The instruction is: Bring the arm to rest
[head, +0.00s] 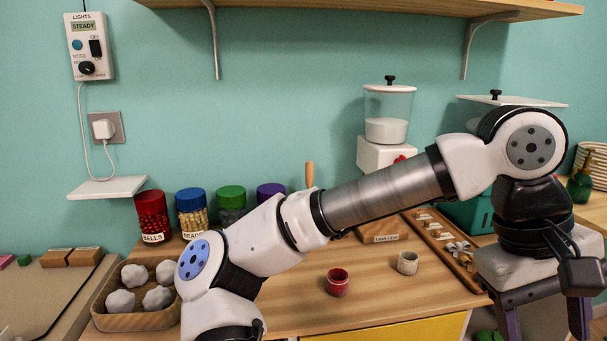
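My arm (385,192) stretches across the picture from the lower left, rises to a joint at the upper right and bends down from there. My gripper (545,322) hangs at the lower right, pointing down, past the right end of the wooden worktop (300,312). Its two dark fingers stand well apart with nothing seen between them. The fingertips lie at the bottom edge of the picture.
A red cup (338,282) and a pale cup (408,263) stand on the worktop. A basket (134,318) of white lumps, lidded jars (192,216), a dispenser (387,118) and a wooden tray (440,250) surround the arm. A shelf (370,8) hangs above.

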